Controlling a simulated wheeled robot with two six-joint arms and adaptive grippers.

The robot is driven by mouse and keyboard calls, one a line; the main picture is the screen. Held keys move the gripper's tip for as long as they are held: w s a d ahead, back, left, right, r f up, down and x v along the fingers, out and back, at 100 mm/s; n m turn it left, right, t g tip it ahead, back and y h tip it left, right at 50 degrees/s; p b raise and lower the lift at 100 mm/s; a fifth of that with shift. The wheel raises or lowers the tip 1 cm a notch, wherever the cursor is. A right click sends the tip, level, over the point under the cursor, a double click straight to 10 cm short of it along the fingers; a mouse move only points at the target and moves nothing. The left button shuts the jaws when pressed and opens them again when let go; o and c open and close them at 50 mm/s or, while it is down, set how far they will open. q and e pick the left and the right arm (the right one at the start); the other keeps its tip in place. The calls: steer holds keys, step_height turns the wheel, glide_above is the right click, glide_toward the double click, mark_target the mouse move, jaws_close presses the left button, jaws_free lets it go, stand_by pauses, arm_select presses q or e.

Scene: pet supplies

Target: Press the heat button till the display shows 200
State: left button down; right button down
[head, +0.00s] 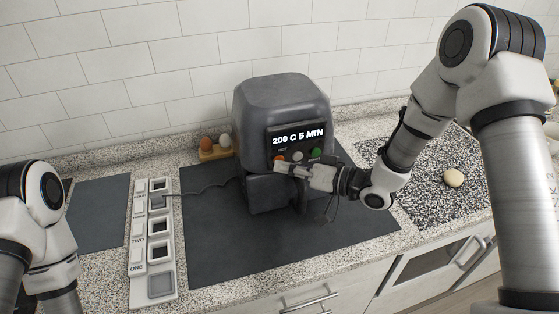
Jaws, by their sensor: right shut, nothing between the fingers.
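A dark grey air fryer (281,97) stands on a black mat on the counter. Its display (298,136) reads "200 C 5 MIN". Below the display is a row of buttons: an orange-red heat button (280,158) at the left, a pale one (298,156) in the middle and a green one (315,153) at the right. My right gripper (283,167) is shut and empty, with its tips at or just below the heat button; I cannot tell whether they touch it. My left arm shows at the left edge, but its gripper is out of view.
A white power strip (137,291) with several switches lies left of the black mat (213,268); a dark cable runs from it towards the fryer. Eggs (224,140) sit in a wooden holder behind. A round pale object (453,178) lies on the speckled board at right.

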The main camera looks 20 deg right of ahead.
stand_by(0.4)
steer(key=shift+s, duration=0.8)
steer(key=s, duration=0.5)
steer(key=shift+d, duration=0.15)
stand_by(0.6)
